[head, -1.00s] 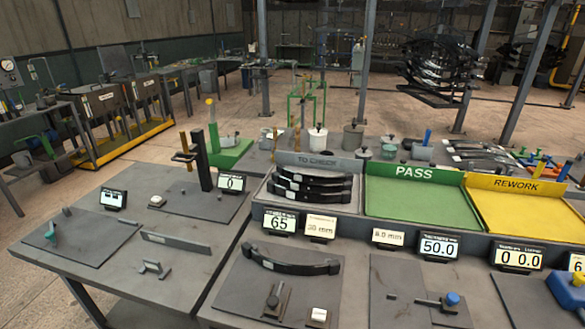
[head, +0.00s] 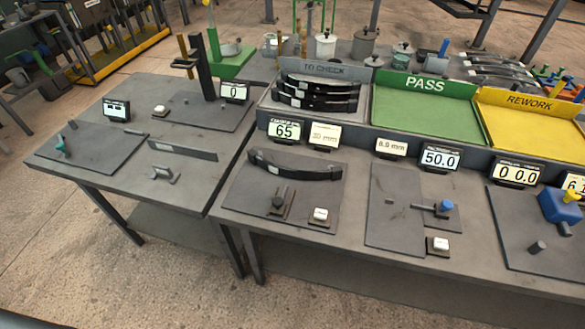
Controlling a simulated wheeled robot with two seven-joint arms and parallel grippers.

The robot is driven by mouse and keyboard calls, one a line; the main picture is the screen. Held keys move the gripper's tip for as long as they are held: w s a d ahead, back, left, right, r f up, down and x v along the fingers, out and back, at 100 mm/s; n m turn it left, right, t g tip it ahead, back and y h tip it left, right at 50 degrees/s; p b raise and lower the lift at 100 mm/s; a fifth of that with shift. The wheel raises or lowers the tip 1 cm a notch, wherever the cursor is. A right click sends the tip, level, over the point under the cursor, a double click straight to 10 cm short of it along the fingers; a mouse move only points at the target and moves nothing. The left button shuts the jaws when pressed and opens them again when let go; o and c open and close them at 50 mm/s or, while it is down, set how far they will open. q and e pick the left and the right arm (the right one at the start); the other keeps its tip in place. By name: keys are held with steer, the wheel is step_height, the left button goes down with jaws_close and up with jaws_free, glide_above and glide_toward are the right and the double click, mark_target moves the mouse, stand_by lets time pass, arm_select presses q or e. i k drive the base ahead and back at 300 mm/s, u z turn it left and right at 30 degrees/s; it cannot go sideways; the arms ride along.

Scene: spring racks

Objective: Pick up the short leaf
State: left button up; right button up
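Several dark curved leaves (head: 318,96) lie stacked in the TO CHECK tray (head: 272,99), each with a small pale label. Another dark curved leaf (head: 295,166) lies on a grey plate at the front of the right-hand table, also with a pale label. I cannot tell from its look which leaf is the short one. A straight flat grey bar (head: 182,149) stands on edge on the left table. Neither of my grippers is in view.
The green PASS tray (head: 425,112) and the yellow REWORK tray (head: 525,128) are empty. Small displays, one reading 65 (head: 285,130), line the front of the trays. A post fixture (head: 205,65) stands on the left table. A narrow gap separates the two tables.

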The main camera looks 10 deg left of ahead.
mark_target(335, 173)
steer(key=z, duration=1.8)
steer(key=k, duration=1.2)
steer(key=u, duration=0.3)
